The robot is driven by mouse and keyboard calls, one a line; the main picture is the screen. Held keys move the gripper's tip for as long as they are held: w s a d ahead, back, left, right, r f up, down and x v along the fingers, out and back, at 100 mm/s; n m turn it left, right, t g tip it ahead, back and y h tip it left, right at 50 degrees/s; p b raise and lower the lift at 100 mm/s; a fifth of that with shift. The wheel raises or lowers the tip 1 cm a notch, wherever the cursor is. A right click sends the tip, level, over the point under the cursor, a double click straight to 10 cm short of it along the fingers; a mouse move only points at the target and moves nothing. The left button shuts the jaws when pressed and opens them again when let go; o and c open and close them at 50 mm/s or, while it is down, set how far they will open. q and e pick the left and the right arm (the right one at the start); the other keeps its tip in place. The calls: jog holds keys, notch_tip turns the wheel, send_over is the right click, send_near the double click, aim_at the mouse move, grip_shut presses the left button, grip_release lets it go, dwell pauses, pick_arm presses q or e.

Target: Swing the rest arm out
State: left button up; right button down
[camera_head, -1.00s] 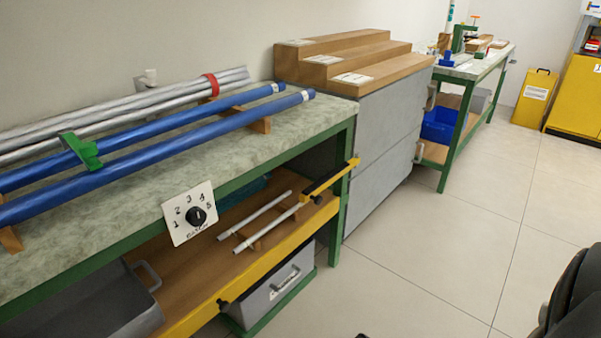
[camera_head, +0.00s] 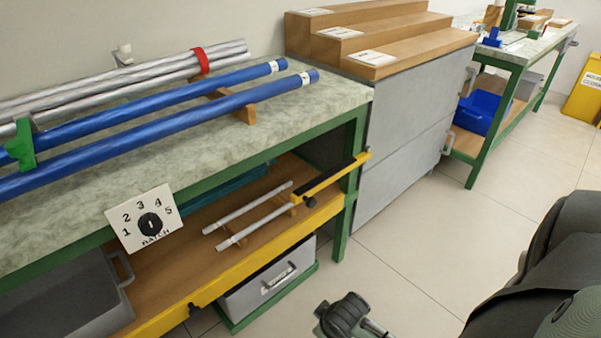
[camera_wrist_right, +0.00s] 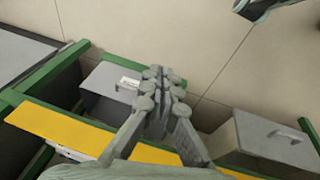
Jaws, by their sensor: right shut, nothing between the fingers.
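In the head view a short yellow arm with a black grip (camera_head: 322,184), which looks like the rest arm, sits at the right end of the bench, close to the green leg. It points toward the bench corner. A long yellow bar (camera_head: 232,280) runs along the lower shelf's front edge. In the right wrist view my right gripper (camera_wrist_right: 165,78) is shut and empty, with its fingertips together. A yellow bar (camera_wrist_right: 60,124) passes behind its fingers in the picture; I cannot tell the gap. My left gripper is not in view.
Blue rods (camera_head: 170,120) and silver rods lie on the green bench top (camera_head: 250,135). A numbered dial plate (camera_head: 140,218) hangs at its front. A grey bin (camera_head: 268,288) stands under the shelf. A stepped wooden block (camera_head: 390,45) tops a grey cabinet.

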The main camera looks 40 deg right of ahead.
jog(key=w+d+r+n+t+y, duration=0.1)
jog(key=w+r, duration=0.4)
jog(key=w, duration=0.4)
jog(key=w+d+r+y, duration=0.1)
jog(key=w+r, duration=0.5)
jog(key=w, duration=0.3)
jog(key=w+d+r, duration=0.1)
jog(key=r, duration=0.1)
jog(key=w+d+r, duration=0.2)
jog(key=r, duration=0.1)
jog(key=w+d+r+p, duration=0.1)
jog(key=d+r, duration=0.1)
jog(key=r, duration=0.1)
jog(key=shift+w+d+r, duration=0.15)
jog(key=shift+w+r, duration=0.1)
jog(key=shift+w, duration=0.1)
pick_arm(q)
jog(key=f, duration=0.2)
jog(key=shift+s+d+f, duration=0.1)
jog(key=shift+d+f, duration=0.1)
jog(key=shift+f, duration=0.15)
pick_arm(e)
notch_tip(320, 180, up, 10)
jog(key=m, duration=0.2)
send_over(293, 201)
jog(key=s+d, duration=0.1)
jog(key=d, duration=0.3)
jog(key=shift+d+f, duration=0.1)
jog(key=shift+d, duration=0.1)
